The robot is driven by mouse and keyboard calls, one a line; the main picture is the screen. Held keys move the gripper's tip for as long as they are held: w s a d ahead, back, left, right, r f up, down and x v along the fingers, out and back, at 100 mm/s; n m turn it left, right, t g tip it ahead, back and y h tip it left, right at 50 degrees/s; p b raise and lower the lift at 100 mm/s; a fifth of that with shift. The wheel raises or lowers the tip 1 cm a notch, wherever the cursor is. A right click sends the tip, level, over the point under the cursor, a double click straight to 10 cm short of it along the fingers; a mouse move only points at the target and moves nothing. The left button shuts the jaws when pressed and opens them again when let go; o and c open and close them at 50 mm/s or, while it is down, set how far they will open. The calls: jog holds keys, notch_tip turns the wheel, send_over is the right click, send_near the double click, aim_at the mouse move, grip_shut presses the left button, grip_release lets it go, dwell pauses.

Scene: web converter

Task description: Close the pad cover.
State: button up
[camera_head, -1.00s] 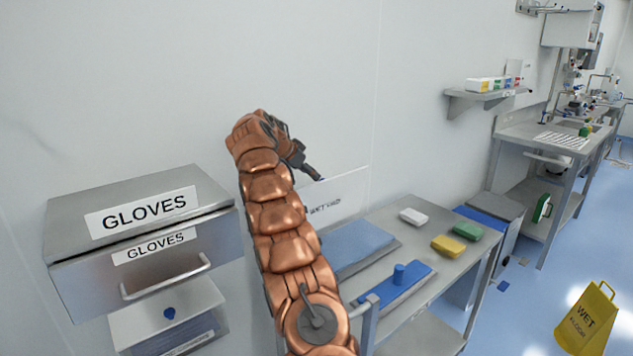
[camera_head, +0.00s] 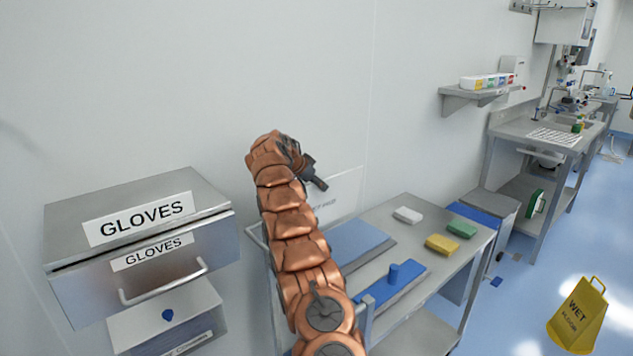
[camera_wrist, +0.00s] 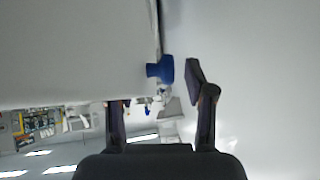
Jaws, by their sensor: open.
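A pale upright panel (camera_head: 343,196) with blurred lettering stands behind a blue pad (camera_head: 355,245) on the metal cart; it looks like the raised pad cover. My gripper (camera_head: 318,184) is in front of the panel's left part, fingers pointing right, and hides some of it. In the wrist view, my gripper (camera_wrist: 160,108) is open, with a finger on each side and nothing held. A blue knob (camera_wrist: 158,70) shows ahead, between the fingertips, at the edge of a large pale panel (camera_wrist: 70,50). I cannot tell whether a finger touches it.
A blue block with a round handle (camera_head: 394,285) lies on the cart (camera_head: 378,215) in front of the pad. A gloves cabinet (camera_head: 140,240) stands left. A yellow wet-floor sign (camera_head: 577,315) stands right.

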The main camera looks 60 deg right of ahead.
grip_shut()
dwell(0.5)
